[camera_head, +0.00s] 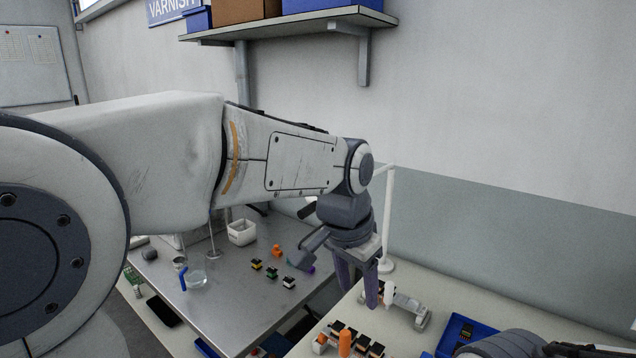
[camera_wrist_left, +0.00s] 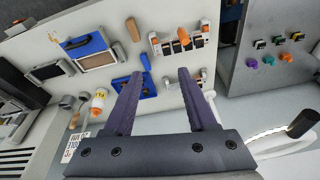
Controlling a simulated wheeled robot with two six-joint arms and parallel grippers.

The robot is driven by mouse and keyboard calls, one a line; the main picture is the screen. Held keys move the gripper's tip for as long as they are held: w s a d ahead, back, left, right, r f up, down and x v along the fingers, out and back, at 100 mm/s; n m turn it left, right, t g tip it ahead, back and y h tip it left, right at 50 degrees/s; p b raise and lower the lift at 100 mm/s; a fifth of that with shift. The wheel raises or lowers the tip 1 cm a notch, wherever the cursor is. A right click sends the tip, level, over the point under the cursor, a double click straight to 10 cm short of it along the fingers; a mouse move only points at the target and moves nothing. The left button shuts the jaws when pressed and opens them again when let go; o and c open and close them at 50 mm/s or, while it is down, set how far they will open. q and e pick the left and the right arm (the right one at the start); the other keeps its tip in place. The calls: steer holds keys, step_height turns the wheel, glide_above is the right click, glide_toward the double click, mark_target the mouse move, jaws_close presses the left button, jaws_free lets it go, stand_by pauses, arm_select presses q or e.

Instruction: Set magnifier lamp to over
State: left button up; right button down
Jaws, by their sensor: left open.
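A white post (camera_head: 389,215) with a round base and a short arm at its top stands behind my left wrist in the head view; it looks like the magnifier lamp, but its head is hidden or cannot be made out. My left gripper (camera_head: 359,292) points down in front of the post, apart from its base as far as I can tell. In the left wrist view the left gripper (camera_wrist_left: 160,75) has its fingers spread with nothing between them. A white bar with a dark end (camera_wrist_left: 302,124) shows at the right there; I cannot tell if it belongs to the lamp.
A grey metal table (camera_head: 215,295) holds a white bin (camera_head: 242,232), a glass beaker (camera_head: 197,280) and several small connectors. The pale bench carries a connector rack (camera_head: 408,306), an orange cylinder (camera_head: 345,343) and a blue tray (camera_head: 455,333). A wall shelf (camera_head: 290,25) hangs above.

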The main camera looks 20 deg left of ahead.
arm_select(q)
steer(key=w+a+r+n+t+y+p, duration=0.1)
steer(key=w+a+r+p, duration=0.2)
steer(key=w+a+r, duration=0.6)
steer(key=t, duration=0.1)
glide_toward(307, 207)
steer(key=shift+y, duration=0.4)
steer(key=x, duration=0.3)
steer(key=p+x, duration=0.1)
steer(key=x, duration=0.2)
steer(key=p+x, duration=0.1)
steer(key=x, duration=0.1)
steer(key=shift+w+d+f, duration=0.1)
steer(key=shift+d+f, duration=0.25)
steer(key=shift+f, duration=0.05)
arm_select(e)
step_height(307, 207, up, 7)
arm_select(q)
steer(key=shift+n, duration=0.3)
jaws_close()
steer(key=shift+r, duration=0.1)
